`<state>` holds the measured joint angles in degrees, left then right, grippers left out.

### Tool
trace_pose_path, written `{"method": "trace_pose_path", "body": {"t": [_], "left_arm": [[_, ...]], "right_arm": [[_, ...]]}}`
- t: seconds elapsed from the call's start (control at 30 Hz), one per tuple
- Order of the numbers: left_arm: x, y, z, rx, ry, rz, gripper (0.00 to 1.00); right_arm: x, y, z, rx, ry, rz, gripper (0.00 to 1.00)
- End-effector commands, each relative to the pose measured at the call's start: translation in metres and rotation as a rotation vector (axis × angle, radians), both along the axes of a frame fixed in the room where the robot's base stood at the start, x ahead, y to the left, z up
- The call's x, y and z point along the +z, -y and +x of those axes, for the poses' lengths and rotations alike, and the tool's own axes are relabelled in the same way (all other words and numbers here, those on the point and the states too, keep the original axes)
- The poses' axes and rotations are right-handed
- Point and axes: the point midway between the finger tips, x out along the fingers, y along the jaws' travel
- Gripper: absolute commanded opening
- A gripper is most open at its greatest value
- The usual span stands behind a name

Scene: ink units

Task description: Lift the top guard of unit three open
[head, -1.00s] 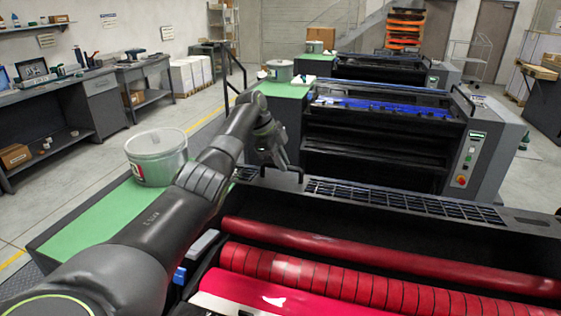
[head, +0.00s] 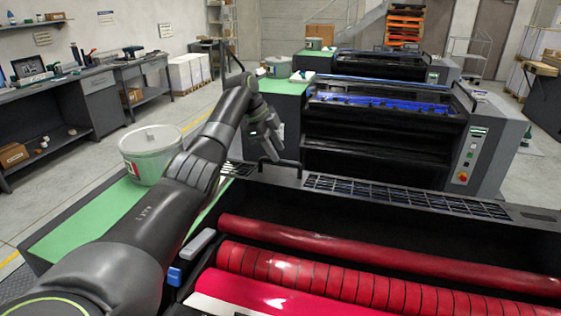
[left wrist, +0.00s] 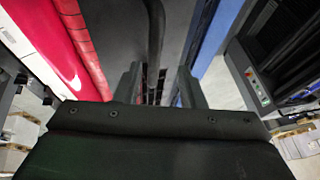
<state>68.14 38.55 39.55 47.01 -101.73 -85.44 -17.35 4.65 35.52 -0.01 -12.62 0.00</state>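The near unit has red rollers (head: 320,276) in front and a dark top panel with a slotted grille (head: 400,197) behind them, which looks like the top guard. A black bar handle (head: 297,168) stands up at the left end of this panel. My left gripper (head: 268,152) is at that handle, pointing down. In the left wrist view the two fingers of my left gripper (left wrist: 158,82) are apart, and the dark handle bar (left wrist: 155,35) runs into the gap between them. I cannot tell whether either finger touches it. My right gripper is out of view.
A lidded bucket (head: 150,155) stands on the green side top (head: 70,228) at left, beside my left arm. A second unit with blue rollers (head: 385,106) stands behind, with floor between the units. A workbench (head: 60,98) lines the left wall.

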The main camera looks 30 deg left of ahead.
Motion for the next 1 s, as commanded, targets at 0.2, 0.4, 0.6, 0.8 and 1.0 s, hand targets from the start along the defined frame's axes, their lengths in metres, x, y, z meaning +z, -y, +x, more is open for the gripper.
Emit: {"method": "trace_pose_path", "body": {"t": [0.2,0.4,0.6,0.8,1.0], "left_arm": [[0.05,-0.019,-0.014,0.001,0.006,0.0,0.36],[0.09,-0.032,-0.025,0.001,0.003,-0.001,0.36],[0.113,-0.04,-0.032,0.0,0.001,-0.001,0.36],[0.118,-0.042,-0.034,-0.001,-0.001,0.0,0.36],[0.118,-0.042,-0.034,0.0,-0.001,0.0,0.36]], "right_arm": [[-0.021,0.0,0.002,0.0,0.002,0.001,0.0],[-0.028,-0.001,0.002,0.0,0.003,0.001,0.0],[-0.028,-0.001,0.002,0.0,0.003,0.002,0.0],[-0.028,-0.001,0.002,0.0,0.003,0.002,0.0],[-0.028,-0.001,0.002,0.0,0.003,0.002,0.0]]}}
